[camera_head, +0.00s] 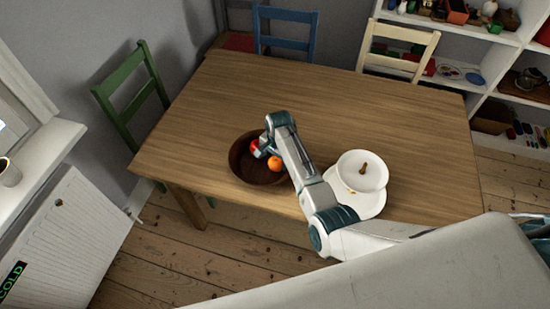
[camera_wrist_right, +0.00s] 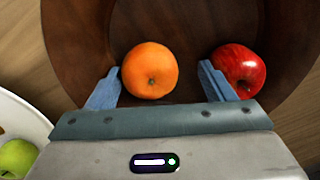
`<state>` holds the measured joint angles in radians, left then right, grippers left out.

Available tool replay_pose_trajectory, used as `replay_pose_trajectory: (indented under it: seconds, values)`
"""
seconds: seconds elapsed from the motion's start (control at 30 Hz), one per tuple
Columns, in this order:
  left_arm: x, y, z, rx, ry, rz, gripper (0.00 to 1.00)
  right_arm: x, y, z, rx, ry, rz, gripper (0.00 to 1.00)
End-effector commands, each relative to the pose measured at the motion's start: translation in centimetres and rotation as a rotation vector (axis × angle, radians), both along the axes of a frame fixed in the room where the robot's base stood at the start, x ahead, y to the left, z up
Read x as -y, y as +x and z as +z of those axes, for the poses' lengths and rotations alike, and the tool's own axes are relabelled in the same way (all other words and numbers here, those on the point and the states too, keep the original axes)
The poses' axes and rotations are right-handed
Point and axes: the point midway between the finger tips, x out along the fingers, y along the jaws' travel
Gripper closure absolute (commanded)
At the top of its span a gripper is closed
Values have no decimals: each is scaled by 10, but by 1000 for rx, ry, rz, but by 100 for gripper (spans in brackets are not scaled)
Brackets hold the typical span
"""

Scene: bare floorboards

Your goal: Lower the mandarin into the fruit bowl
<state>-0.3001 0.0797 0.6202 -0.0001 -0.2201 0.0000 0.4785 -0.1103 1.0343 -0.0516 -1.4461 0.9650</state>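The brown wooden fruit bowl (camera_head: 236,160) stands on the table, and its dark inside fills much of the right wrist view (camera_wrist_right: 190,20). The orange mandarin (camera_wrist_right: 150,71) is in the bowl; it also shows in the head view (camera_head: 275,163). My right gripper (camera_wrist_right: 160,72) is open over the bowl. The mandarin lies between its spread fingers, with a gap to each finger visible. A red apple (camera_wrist_right: 240,70) is in the bowl, just outside the right-hand finger in the wrist view. My left gripper is not in view.
A white bowl (camera_head: 350,162) holding a small brown item stands on a white plate (camera_head: 370,207) to the right. A green fruit (camera_wrist_right: 17,157) shows at the wrist view's lower left. Chairs surround the wooden table (camera_head: 340,105); its back half is clear.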

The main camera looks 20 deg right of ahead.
Motion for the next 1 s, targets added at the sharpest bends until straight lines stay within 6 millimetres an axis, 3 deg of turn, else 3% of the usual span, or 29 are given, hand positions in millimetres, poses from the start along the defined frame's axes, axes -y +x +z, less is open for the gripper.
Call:
replay_pose_trajectory:
  seconds: [0.27,0.7,1.0]
  values:
    - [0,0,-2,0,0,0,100,1,-1,4,-2,0,0,23]
    - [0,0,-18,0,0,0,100,4,-5,81,4,0,-1,23]
    - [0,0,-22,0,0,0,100,5,-7,107,0,-1,0,23]
